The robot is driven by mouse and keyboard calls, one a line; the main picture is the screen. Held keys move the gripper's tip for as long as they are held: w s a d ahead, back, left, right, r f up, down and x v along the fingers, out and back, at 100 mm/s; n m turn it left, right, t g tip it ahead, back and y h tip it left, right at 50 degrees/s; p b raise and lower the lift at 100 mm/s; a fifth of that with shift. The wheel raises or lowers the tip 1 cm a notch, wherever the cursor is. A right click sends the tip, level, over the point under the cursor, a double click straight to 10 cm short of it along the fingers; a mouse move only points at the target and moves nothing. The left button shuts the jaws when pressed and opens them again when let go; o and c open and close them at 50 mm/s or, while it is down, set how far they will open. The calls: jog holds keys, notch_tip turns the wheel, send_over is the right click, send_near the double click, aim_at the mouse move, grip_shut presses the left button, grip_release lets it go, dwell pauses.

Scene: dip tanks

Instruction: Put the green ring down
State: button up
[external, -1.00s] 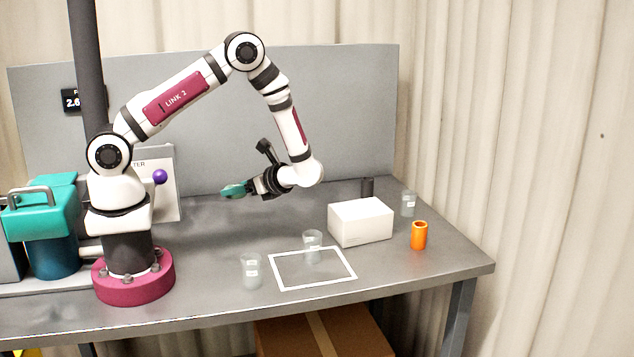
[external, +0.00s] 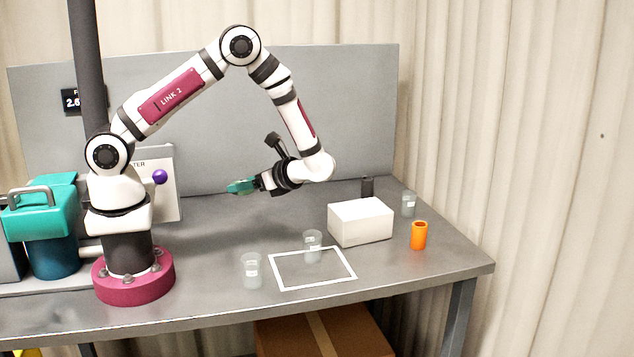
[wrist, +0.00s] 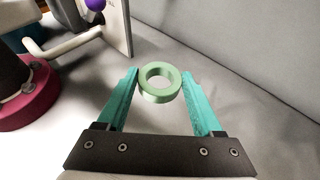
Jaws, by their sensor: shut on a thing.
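The green ring (wrist: 145,88) is pale green and sits between the two teal fingers of my gripper (wrist: 160,85) in the wrist view. My gripper is shut on it, near the fingertips. In the external view my gripper (external: 240,187) is held up above the table, pointing left. The ring is too small there to make out clearly against the teal fingers. A white square outline (external: 312,286) is marked on the grey table in front, with nothing standing in its middle.
Clear beakers (external: 251,271) and (external: 313,246) stand by the square outline, and another beaker (external: 408,204) is at the back right. A white box (external: 360,222), an orange cylinder (external: 419,236) and a dark cylinder (external: 367,187) stand on the right. The table (external: 215,225) below my gripper is clear.

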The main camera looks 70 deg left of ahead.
jog(key=w+m+t+y, duration=0.2)
jog(key=w+m+t, duration=0.85)
jog(key=w, duration=0.45)
send_over(298, 210)
jog(key=shift+n+t, duration=0.25)
jog(key=shift+n, duration=0.1)
jog(key=f, duration=0.6)
jog(key=shift+d+f, duration=0.2)
jog(key=shift+f, duration=0.2)
notch_tip(298, 210, down, 3)
jog(key=shift+a+f, duration=0.1)
jog(key=shift+f, duration=0.4)
jog(key=o, duration=1.4)
jog(key=shift+f, duration=0.1)
